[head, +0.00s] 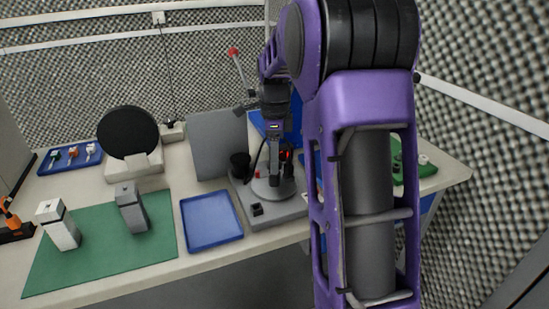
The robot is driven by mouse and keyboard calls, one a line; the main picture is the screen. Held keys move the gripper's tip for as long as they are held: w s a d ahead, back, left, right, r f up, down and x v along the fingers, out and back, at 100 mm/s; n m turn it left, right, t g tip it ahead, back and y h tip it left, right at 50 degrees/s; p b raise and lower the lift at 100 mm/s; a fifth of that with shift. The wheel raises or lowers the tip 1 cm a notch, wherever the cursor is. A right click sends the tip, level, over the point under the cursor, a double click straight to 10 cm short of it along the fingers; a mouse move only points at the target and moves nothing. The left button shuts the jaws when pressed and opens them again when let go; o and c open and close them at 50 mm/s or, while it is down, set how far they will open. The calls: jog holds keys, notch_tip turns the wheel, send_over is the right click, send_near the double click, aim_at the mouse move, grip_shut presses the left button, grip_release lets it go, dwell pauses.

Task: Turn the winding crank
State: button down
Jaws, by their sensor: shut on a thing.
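A winding device stands right of the table's middle, with a flat grey base (284,215), a pale round disc (266,190) and a small black cup-like part at its left. My gripper (284,158) is over the disc and comes down from above. It is shut on a small part with red on it, which I take to be the crank's handle (287,154). The fingers and my arm hide most of the crank, so its angle cannot be told.
A blue tray (211,219) lies left of the device. A grey panel (216,143) stands behind. A black disc on a stand (128,132) is at the back left. My purple arm hides much of the table's right side.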

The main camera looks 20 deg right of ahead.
jog(key=shift+n+p, duration=0.4)
jog(key=shift+n, duration=0.1)
jog(key=shift+n+p, duration=1.1)
jog(key=shift+n, duration=0.8)
jog(key=shift+n+p, duration=1.05)
jog(key=shift+n, duration=1.35)
jog(key=shift+n+p, duration=0.8)
jog(key=shift+n, duration=1.6)
jog(key=shift+n+p, duration=0.7)
jog(key=shift+n, duration=1.9)
jog(key=shift+n+p, duration=0.5)
jog(key=shift+n, duration=1.4)
jog(key=shift+n+p, duration=0.5)
jog(key=shift+n, duration=5.3)
